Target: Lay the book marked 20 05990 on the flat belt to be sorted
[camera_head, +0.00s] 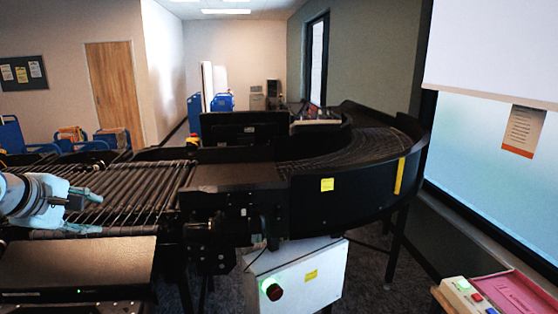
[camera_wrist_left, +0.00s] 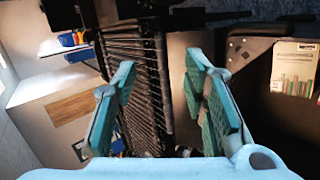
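My left gripper (camera_head: 95,213) is over the near side of the roller conveyor (camera_head: 135,188) in the head view, pointing right. In the left wrist view its two teal fingers (camera_wrist_left: 160,78) are spread wide with nothing between them. A pale book-like item with green bars and a small label (camera_wrist_left: 295,68) lies on a dark surface (camera_wrist_left: 252,85) at the right of that view, outside the fingers. Its number is too small to read. I cannot make out this item in the head view. A smooth dark section (camera_head: 238,176) joins the rollers to the curve; I cannot tell if it is the flat belt. My right gripper is out of view.
A black flat-topped unit (camera_head: 75,268) stands at the front left. The curved conveyor (camera_head: 350,150) bends away at the right. Blue carts (camera_head: 110,138) stand behind. A pink tray (camera_head: 515,292) is at the lower right.

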